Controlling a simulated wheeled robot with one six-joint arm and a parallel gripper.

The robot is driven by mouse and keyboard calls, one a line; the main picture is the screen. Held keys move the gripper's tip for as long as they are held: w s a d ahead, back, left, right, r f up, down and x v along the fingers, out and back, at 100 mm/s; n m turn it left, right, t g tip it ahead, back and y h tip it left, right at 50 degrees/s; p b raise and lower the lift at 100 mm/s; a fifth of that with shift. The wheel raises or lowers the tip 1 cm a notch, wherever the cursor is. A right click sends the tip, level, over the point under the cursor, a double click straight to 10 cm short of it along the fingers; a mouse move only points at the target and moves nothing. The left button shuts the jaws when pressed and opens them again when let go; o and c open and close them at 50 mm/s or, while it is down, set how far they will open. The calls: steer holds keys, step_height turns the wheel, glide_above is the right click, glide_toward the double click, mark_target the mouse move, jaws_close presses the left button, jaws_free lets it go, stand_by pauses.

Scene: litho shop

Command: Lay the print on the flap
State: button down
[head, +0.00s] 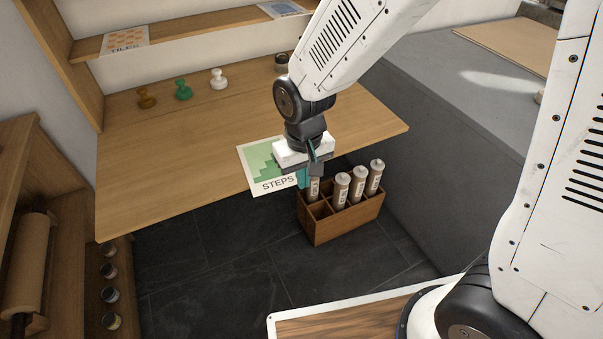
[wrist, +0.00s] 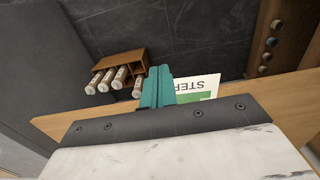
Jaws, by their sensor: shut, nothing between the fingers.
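The print marked STEPS (head: 262,160), white with a green stepped picture, lies at the front edge of the wooden flap (head: 180,150). Its lettered end sticks out past that edge. My gripper (head: 303,180) is shut and empty, with teal fingers, at the print's right side; its body hides the print's right part. In the wrist view my gripper (wrist: 157,80) points away over the edge, with the print (wrist: 205,86) just right of the fingers and the flap (wrist: 265,92) beyond. I cannot tell whether the fingers touch the print.
A wooden crate (head: 318,228) with several capped tubes stands on the dark floor below my gripper. Several stamps, such as a green one (head: 183,88), stand at the flap's back. A TILES print (head: 125,40) lies on the shelf above. A grey counter (head: 440,110) is at right.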

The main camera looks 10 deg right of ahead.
mark_target(290, 178)
steer(key=w+a+f, duration=0.1)
steer(key=w+f, duration=0.2)
steer(key=f, duration=0.4)
steer(key=shift+w+f, duration=0.25)
steer(key=shift+w, duration=0.15)
steer(key=shift+w, duration=0.1)
steer(key=w, duration=0.2)
steer(key=w+a, duration=0.1)
steer(key=shift+w+a, duration=0.1)
steer(key=shift+w, duration=0.25)
steer(key=shift+s, duration=0.1)
